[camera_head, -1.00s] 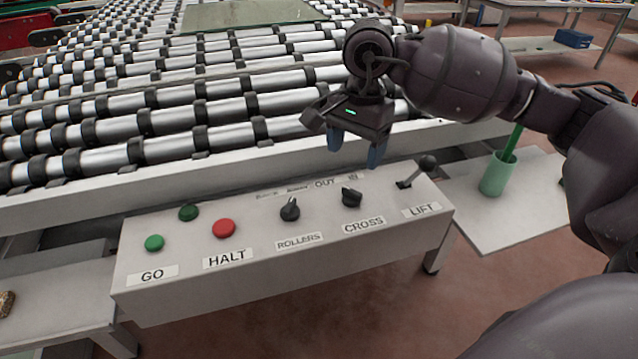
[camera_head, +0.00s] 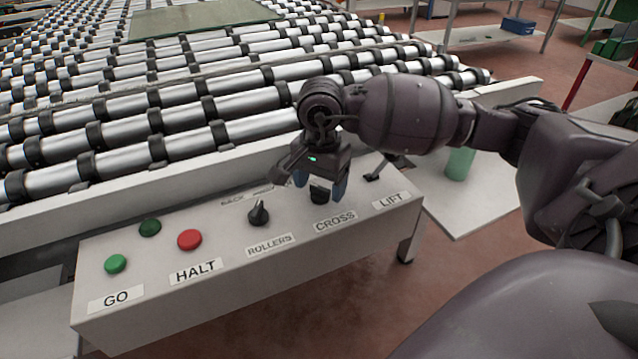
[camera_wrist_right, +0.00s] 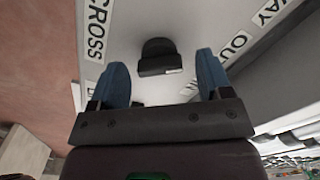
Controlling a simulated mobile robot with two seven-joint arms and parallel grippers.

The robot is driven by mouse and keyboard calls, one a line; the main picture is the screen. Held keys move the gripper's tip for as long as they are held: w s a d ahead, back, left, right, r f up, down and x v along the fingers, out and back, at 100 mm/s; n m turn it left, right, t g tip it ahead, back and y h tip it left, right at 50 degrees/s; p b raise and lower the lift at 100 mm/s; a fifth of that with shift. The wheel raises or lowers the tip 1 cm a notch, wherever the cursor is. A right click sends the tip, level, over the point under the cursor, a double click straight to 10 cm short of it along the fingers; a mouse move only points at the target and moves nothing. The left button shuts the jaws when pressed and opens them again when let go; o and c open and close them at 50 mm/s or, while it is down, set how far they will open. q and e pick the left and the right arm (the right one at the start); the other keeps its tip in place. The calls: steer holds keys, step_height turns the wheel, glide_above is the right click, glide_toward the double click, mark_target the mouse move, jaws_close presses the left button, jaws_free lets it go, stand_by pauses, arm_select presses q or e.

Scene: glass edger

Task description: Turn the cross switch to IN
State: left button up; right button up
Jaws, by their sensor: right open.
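The cross switch (camera_head: 319,191) is a black rotary knob on the light grey control panel (camera_head: 200,285), above the CROSS label (camera_head: 335,221). My right gripper (camera_head: 320,190) is open just over it, with one blue fingertip to each side in the head view. In the right wrist view the knob (camera_wrist_right: 159,57) lies ahead of the gap between the blue fingers of my right gripper (camera_wrist_right: 163,75), which do not touch it. My gripper and arm hide the switch's upper part and the IN marking in the head view. My left gripper is not in view.
The rollers knob (camera_head: 258,213), red HALT button (camera_head: 189,240) and green GO button (camera_head: 116,263) sit left of the switch. The lift lever (camera_head: 372,177) is close on its right, partly hidden by my arm. A roller conveyor (camera_head: 150,120) runs behind the panel.

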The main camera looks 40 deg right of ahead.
steer(key=shift+f, duration=0.1)
steer(key=shift+c, duration=0.3)
steer(key=c, duration=0.9)
steer(key=shift+o, duration=0.2)
